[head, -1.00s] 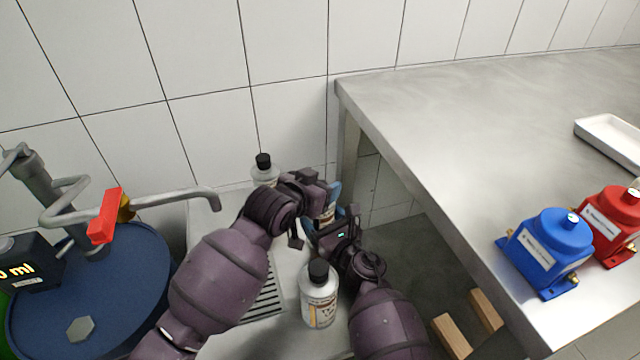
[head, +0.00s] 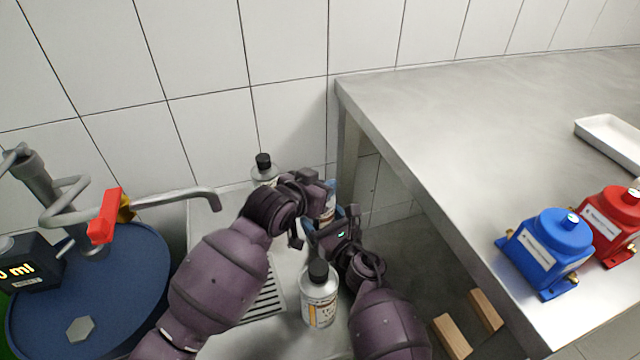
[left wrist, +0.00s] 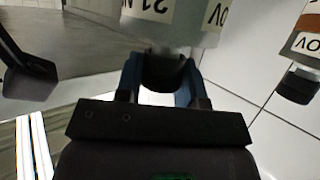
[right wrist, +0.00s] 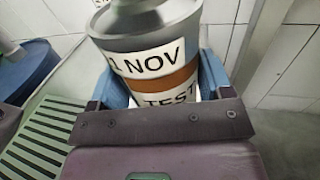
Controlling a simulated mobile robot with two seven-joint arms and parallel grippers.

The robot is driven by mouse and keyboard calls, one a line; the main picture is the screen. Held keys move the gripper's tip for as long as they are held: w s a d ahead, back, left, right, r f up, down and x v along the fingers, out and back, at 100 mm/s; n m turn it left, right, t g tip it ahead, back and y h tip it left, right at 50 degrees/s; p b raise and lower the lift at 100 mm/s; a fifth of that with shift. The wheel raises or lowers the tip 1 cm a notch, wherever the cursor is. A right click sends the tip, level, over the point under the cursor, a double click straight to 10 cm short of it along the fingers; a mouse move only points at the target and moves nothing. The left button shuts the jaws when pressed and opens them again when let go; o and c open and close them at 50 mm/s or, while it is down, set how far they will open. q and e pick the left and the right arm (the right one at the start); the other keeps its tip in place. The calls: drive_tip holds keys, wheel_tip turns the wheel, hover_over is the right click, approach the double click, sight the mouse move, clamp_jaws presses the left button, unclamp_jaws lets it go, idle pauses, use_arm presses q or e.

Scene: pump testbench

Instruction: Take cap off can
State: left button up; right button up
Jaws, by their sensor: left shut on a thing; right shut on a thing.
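A silvery can with a white and brown label (right wrist: 152,62) stands between the blue fingers of my right gripper (right wrist: 160,90), which is shut on its body. In the head view my arms mostly hide this can. My left gripper (left wrist: 162,80) is shut on a dark cap (left wrist: 163,72) at the can's end. The can's label (left wrist: 150,10) shows just beyond the cap in the left wrist view. I cannot tell whether the cap is still seated on the neck. In the head view my left gripper (head: 318,192) is just above my right gripper (head: 328,228).
Two other black-capped cans stand nearby: one in front (head: 319,300), one behind (head: 264,170). A blue drum (head: 130,280) with a tap is at left. A steel table (head: 450,130) at right carries blue (head: 550,250) and red (head: 612,225) pumps and a white tray (head: 610,140).

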use_arm(q)
drive_tip(key=shift+r, duration=0.45)
drive_tip(key=shift+r, duration=0.65)
drive_tip(key=shift+r, duration=2.15)
